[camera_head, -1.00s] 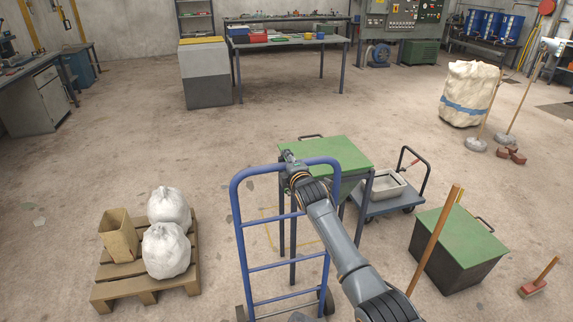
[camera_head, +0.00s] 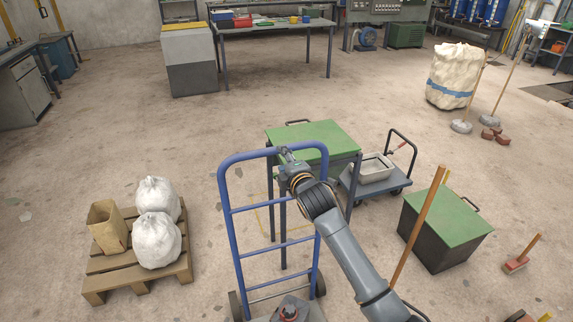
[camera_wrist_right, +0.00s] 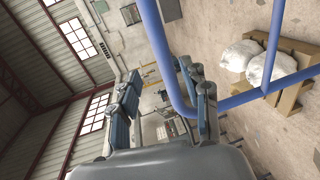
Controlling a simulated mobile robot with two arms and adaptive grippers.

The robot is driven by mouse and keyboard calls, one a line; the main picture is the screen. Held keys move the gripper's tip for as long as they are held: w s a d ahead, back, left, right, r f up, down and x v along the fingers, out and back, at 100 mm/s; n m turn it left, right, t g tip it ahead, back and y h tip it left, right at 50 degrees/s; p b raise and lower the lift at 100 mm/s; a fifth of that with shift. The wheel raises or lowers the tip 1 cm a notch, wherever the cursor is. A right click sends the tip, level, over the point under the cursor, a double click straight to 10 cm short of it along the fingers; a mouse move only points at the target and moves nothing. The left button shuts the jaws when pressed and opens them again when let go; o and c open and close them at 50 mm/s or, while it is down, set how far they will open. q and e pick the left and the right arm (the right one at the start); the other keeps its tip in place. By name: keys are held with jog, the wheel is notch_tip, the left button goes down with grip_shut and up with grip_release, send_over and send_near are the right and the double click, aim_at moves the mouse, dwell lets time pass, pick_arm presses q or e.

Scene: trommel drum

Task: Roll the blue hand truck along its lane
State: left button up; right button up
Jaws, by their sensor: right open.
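The blue hand truck (camera_head: 230,205) stands upright on the floor in the middle of the head view, its wheels near the bottom edge. My right gripper (camera_head: 285,152) is at the right part of its top bar. In the right wrist view the fingers of the gripper (camera_wrist_right: 160,80) are spread apart. The blue tube (camera_wrist_right: 168,75) runs between them, closer to the right-hand finger, and they are not closed on it. Contact cannot be told. My left gripper is in neither view.
A green-topped table (camera_head: 315,135) stands right behind the hand truck. A pallet (camera_head: 105,290) with white sacks is at left. A flat cart (camera_head: 375,185), a green-lidded box (camera_head: 450,220) and a leaning wooden handle (camera_head: 420,225) are at right. Open floor lies beyond.

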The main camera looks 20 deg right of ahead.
jog(key=shift+s+r, duration=0.2)
jog(key=shift+s, duration=0.9)
jog(key=s+d+f+m+g, duration=0.1)
jog(key=s+f+m+g, duration=0.1)
jog(key=f, duration=0.8)
jog(key=s+f+m+g, duration=0.2)
jog(key=s+f, duration=0.1)
jog(key=f, duration=0.7)
jog(key=s+d+f+m+g, duration=0.1)
jog(key=s+f+m+g, duration=0.1)
jog(key=s+f, duration=0.7)
jog(key=s+f+m+g, duration=0.2)
jog(key=s+f, duration=0.3)
jog(key=f, duration=0.7)
jog(key=s+f+m+g, duration=0.2)
jog(key=s+f, duration=0.5)
jog(key=s, duration=0.3)
jog(key=s+f+m+g, duration=0.1)
jog(key=s+f+m, duration=0.1)
jog(key=s+f, duration=0.75)
jog(key=s+f+m+g, duration=0.2)
jog(key=s, duration=0.9)
jog(key=s+d+f+m+g, duration=0.1)
jog(key=s+f+m, duration=0.1)
jog(key=s, duration=1)
jog(key=shift+s+d+g+h, duration=0.2)
jog(key=shift+s+g+h, duration=0.1)
jog(key=shift+g, duration=0.1)
